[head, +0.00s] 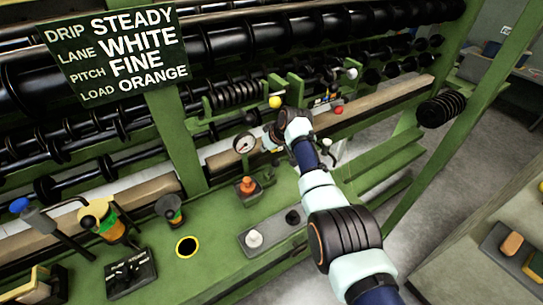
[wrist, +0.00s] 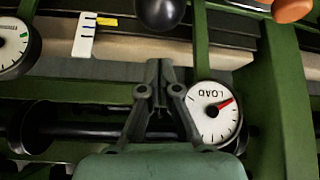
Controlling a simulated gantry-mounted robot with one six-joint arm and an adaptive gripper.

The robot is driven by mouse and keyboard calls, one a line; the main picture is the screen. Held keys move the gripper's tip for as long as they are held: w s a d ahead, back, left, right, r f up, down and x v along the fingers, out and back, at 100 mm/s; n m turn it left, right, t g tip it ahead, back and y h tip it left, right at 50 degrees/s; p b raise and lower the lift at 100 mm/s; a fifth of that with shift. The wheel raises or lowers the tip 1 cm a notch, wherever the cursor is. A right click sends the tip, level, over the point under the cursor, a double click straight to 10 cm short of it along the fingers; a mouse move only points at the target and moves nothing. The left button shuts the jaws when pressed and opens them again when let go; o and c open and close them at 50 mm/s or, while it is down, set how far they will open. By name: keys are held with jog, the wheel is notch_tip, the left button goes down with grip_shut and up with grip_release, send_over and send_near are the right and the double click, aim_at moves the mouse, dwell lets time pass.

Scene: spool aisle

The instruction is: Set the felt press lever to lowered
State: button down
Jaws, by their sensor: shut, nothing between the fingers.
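My gripper (wrist: 158,70) is shut and empty in the wrist view, its two fingertips together in front of the green machine frame. In the head view its fingers are small and hard to make out near the round gauge. Several ball-topped handles show: a yellow ball (head: 275,102), a white ball (head: 352,73), a red ball (head: 339,110) and a blue-knobbed lever (head: 20,205) at the left. In the wrist view a dark ball (wrist: 160,10) is above the fingertips and an orange knob (wrist: 291,9) is at the top right. I cannot tell which is the felt press lever.
A dial marked LOAD (wrist: 213,112) is close to the right of my fingers. A second dial (wrist: 14,48) is at the left edge. A green sign (head: 117,50) hangs at the upper left. The green bench carries an orange knob (head: 248,185) and a switch box (head: 131,273).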

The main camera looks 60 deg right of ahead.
jog(key=shift+s+a+f, duration=0.2)
jog(key=shift+s+a, duration=0.1)
jog(key=shift+s, duration=0.45)
jog(key=shift+s+a+f, duration=0.2)
jog(key=shift+s+a, duration=0.05)
jog(key=shift+s, duration=0.5)
jog(key=shift+s, duration=0.1)
